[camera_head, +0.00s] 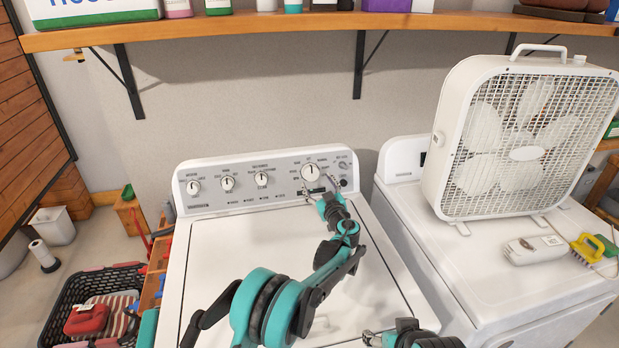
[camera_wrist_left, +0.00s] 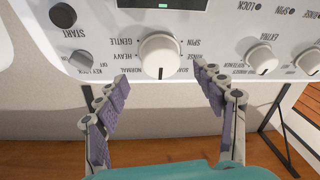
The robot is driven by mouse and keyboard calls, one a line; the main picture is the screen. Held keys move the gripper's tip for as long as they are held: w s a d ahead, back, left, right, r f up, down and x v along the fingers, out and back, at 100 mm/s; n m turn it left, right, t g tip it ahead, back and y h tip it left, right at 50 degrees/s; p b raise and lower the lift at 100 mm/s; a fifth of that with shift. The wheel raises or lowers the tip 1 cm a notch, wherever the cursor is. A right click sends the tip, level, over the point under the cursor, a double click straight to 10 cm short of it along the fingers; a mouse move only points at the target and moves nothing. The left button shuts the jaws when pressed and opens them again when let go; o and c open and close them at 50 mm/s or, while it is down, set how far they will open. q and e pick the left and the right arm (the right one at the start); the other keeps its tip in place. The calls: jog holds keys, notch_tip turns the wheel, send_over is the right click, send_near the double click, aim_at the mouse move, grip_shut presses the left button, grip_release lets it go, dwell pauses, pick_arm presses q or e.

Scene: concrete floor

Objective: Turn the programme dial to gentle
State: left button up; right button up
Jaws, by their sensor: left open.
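The programme dial (camera_head: 311,173) is the large white knob at the right of the washer's control panel. In the left wrist view, which shows the panel upside down, the dial (camera_wrist_left: 160,55) has a dark pointer line aimed straight down the picture. The GENTLE label (camera_wrist_left: 125,41) is to its left, above HEAVY and NORMAL. My left gripper (camera_head: 323,191) is open just in front of the dial; its fingers (camera_wrist_left: 157,88) are spread to either side, apart from the knob. My right gripper (camera_head: 370,339) is partly seen at the bottom edge; its jaws are unclear.
Smaller knobs (camera_head: 227,183) sit left along the panel, and a START button (camera_wrist_left: 62,15) is near the dial. A box fan (camera_head: 525,140) stands on the neighbouring machine. A shelf (camera_head: 300,28) runs above. The washer lid (camera_head: 240,245) is bare.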

aim_at(312, 175)
pick_arm(q)
jog(key=b+x, duration=0.1)
jog(key=x, duration=0.4)
jog(key=shift+w, duration=0.25)
jog(key=shift+a, duration=0.1)
jog(key=c, duration=1.2)
